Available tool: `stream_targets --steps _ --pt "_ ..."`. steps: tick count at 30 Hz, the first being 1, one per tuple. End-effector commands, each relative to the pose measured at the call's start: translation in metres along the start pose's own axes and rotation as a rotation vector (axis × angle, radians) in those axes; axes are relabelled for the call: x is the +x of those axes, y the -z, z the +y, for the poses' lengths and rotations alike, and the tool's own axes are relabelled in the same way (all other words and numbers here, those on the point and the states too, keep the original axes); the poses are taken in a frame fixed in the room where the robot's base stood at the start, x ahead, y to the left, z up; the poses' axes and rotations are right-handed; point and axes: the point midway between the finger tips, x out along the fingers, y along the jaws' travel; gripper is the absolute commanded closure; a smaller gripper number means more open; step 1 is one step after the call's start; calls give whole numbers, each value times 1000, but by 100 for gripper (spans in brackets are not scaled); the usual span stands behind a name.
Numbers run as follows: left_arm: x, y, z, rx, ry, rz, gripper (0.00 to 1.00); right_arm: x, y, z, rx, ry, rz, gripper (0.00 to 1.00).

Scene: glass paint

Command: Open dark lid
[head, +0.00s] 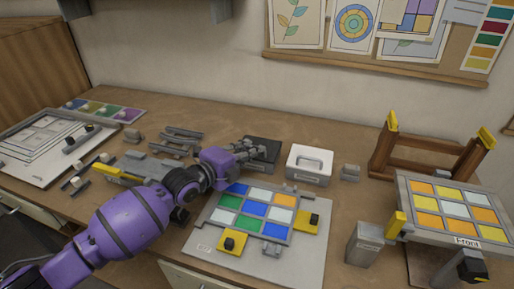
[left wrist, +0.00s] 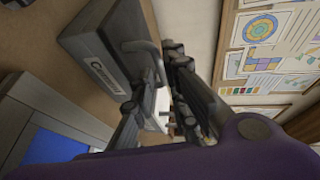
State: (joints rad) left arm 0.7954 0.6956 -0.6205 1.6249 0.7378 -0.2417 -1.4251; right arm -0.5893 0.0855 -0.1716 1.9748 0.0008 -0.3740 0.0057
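The dark box with its dark lid (head: 264,143) stands at the back middle of the table, partly hidden behind my left gripper (head: 248,152). In the left wrist view the dark lid (left wrist: 105,40) looks closed, with a grey bar handle (left wrist: 143,48) on it. My left gripper (left wrist: 163,75) is at this handle, its fingers apart with a gap between them. The handle's end lies near or between the fingertips; I cannot tell whether they touch it. My right gripper is not in view.
A white box (head: 310,164) with a handle stands just right of the dark box. A coloured glass panel on a grey board (head: 203,246) lies in front. A wooden stand (head: 424,168) and a tilted panel marked Front (head: 466,241) are at the right. Tools (head: 183,133) lie left.

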Motion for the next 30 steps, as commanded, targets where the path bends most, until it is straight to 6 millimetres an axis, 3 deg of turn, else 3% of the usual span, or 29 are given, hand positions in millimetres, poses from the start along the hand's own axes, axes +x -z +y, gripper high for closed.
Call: stream_targets --steps 3,9,16,20,30 --pt "18 0 -1 -1 1 0 86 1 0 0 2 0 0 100" --pt "30 0 0 0 0 1 86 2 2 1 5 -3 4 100" --pt "30 0 0 0 -1 0 86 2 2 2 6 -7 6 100" --pt "30 0 0 0 -1 0 100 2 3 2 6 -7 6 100" --pt "30 0 1 1 -2 0 100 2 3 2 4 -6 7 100"
